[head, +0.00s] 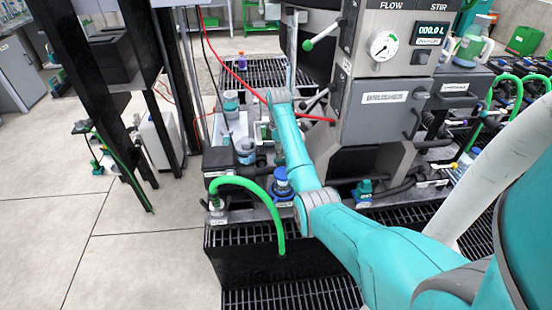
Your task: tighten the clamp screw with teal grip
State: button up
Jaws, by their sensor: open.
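I cannot make out for certain which part is the clamp screw with teal grip. A small teal fitting (364,188) sits low on the bench, right of my forearm and below the grey cabinet. A blue-and-teal capped fitting (282,182) stands just left of my forearm. Teal-topped parts (230,98) and (245,148) stand farther left near a white tote. My teal arm reaches from the lower right up to the centre back. My gripper does not show clearly; the arm's far end is hidden among the equipment.
A grey cabinet (384,112) with a gauge and display stands right of my arm. A green hose (262,190) arches over the near bench edge. Black posts (100,90) stand at left. A red cable (240,80) hangs behind. The floor (60,235) at lower left is clear.

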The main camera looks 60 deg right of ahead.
jog(key=shift+d+f, duration=0.1)
jog(key=shift+f, duration=1.5)
grip_shut()
